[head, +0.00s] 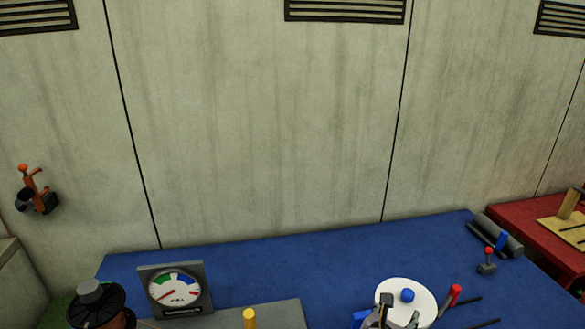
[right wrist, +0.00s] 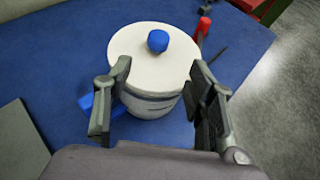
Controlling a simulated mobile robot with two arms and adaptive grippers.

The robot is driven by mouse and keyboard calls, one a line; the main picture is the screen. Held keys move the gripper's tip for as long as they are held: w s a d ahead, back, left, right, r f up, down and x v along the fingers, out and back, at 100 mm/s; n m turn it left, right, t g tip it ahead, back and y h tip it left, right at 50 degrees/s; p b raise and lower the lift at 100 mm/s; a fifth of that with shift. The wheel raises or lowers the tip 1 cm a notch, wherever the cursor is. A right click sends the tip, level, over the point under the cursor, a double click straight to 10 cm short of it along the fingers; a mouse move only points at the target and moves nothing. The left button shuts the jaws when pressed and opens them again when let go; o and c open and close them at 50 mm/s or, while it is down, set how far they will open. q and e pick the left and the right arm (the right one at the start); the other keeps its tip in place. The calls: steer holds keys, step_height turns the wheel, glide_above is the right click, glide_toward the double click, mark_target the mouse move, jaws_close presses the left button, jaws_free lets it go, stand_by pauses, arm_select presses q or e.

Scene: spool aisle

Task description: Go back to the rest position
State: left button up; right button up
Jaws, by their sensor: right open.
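My right gripper (right wrist: 160,105) is open, its two fingers spread on either side of a white canister (right wrist: 150,102) in the right wrist view. The canister has a white lid with a blue knob (right wrist: 158,41). I cannot tell whether the fingers touch it. In the head view the right gripper (head: 400,319) shows at the bottom edge, in front of the canister's white lid (head: 416,291). The canister stands on the blue table (head: 300,262). My left gripper is not in view.
A gauge (head: 176,289) and a dark spool (head: 95,303) stand at the left of the table. A red-handled tool (head: 454,294) lies right of the canister, and a small red-knobbed lever (head: 487,260) stands farther right. The table's back middle is clear. A wall closes the back.

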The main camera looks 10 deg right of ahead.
steer(key=s+a+f+m+g+y, duration=0.2)
steer(key=s+a+m+y, duration=0.1)
steer(key=s+m, duration=0.5)
steer(key=s+a+f+m+g+y, duration=0.2)
steer(key=s+a+f+m+y, duration=0.1)
steer(key=s+m, duration=0.55)
steer(key=s+a+f+m+g+y, duration=0.2)
steer(key=s+a+m+y, duration=0.1)
steer(key=s+m, duration=0.55)
steer(key=s+f+g+b, duration=0.1)
steer(key=s+f+b, duration=0.15)
steer(key=f, duration=1.45)
steer(key=s+f+b, duration=0.1)
steer(key=f+b, duration=0.2)
steer(key=f, duration=1.4)
steer(key=s+d+f+n+g+b, duration=0.1)
steer(key=s+f+b, duration=0.3)
steer(key=s+f, duration=1.1)
step_height(320, 180, down, 3)
steer(key=shift+s+d+f, duration=0.1)
steer(key=shift+s+d, duration=0.25)
steer(key=shift+d, duration=0.55)
